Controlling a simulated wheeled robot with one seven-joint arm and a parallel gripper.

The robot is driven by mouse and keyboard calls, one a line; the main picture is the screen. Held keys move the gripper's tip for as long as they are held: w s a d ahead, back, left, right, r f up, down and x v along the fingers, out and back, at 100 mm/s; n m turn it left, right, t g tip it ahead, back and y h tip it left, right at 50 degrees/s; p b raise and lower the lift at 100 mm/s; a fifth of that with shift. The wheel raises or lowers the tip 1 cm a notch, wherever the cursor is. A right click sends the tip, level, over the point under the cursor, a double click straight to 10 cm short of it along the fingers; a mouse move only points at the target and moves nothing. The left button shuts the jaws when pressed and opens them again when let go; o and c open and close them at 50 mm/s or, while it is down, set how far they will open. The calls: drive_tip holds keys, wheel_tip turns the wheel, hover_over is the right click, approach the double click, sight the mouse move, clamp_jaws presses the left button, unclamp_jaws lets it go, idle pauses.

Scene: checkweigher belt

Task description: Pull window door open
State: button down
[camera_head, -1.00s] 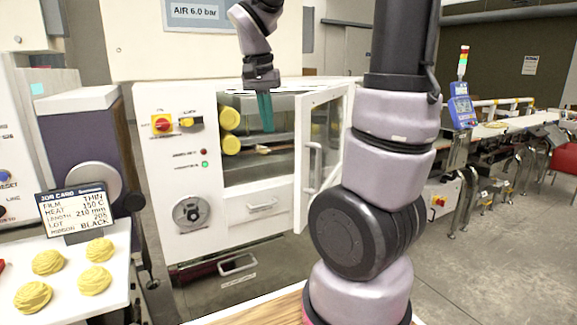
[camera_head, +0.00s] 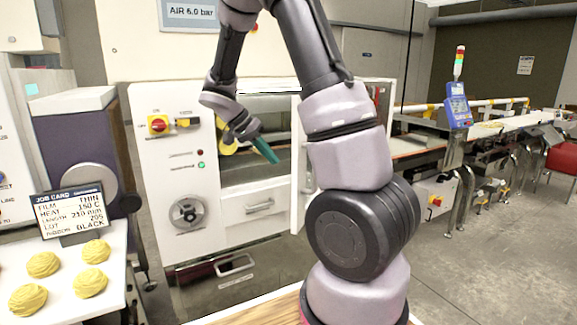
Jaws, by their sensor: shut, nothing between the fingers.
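The white-framed window door (camera_head: 387,98) of the cabinet stands open at the right side of the cabinet's opening. My arm hides most of its window. A light vertical handle (camera_head: 308,165) shows partly beside my arm's left edge. My gripper (camera_head: 272,156) has teal fingers, is shut and empty, and points down and to the right in front of the cabinet's opening. It is left of the door's handle and appears apart from it.
The cabinet front (camera_head: 178,210) carries a red-yellow switch (camera_head: 158,124), a round black knob (camera_head: 188,212) and a drawer handle (camera_head: 260,206). A white table (camera_head: 60,285) with yellow pasta nests is at left. A conveyor (camera_head: 500,125) is at right, with open floor before it.

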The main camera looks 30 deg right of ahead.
drive_tip(key=shift+s+d+f, duration=0.4)
drive_tip(key=shift+s+d, duration=0.15)
drive_tip(key=shift+d, duration=0.15)
drive_tip(key=shift+s+d+f, duration=0.35)
drive_tip(key=shift+s+d, duration=0.25)
drive_tip(key=shift+d, duration=0.15)
drive_tip(key=shift+s+d+f, duration=0.4)
drive_tip(key=shift+s+d, duration=0.15)
drive_tip(key=shift+d, duration=0.15)
